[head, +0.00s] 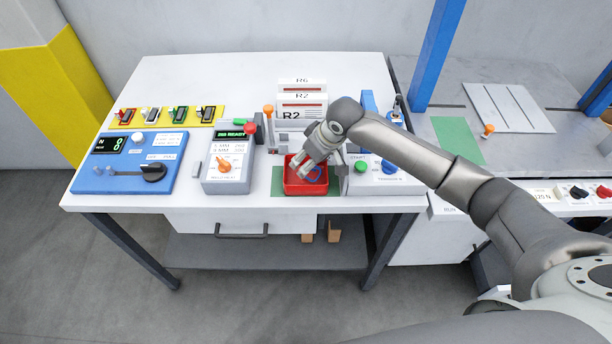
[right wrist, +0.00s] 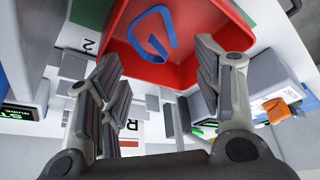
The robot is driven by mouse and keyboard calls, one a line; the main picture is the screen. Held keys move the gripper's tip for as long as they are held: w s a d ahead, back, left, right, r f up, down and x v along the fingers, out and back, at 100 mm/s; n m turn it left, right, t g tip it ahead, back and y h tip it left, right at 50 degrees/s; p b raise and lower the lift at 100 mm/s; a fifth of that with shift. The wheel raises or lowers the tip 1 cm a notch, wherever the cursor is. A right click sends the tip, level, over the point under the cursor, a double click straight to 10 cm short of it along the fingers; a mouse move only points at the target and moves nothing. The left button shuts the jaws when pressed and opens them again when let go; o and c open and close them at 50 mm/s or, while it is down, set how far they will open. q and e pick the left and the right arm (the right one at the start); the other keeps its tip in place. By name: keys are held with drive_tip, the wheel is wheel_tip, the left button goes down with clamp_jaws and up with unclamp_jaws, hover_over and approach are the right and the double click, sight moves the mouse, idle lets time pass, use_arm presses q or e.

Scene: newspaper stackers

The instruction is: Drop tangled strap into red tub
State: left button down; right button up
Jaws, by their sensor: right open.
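The red tub (head: 305,190) stands on a green mat at the front of the white bench. A blue strap (head: 315,174), bent into a loop, lies inside it. The right wrist view shows the strap (right wrist: 148,38) on the floor of the tub (right wrist: 215,30), apart from both fingers. My right gripper (head: 304,168) is over the tub, fingers pointing down, and hides part of it. In the right wrist view the gripper (right wrist: 160,62) has its fingers spread with nothing between them. My left gripper is not in view.
A grey control box (head: 228,165) with an orange knob is left of the tub. A blue-and-white box (head: 385,178) with a green button is close on its right. White R2 cards (head: 302,105) stand behind. A blue panel (head: 128,160) lies further left.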

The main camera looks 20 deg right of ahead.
drive_tip(key=v, duration=1.2)
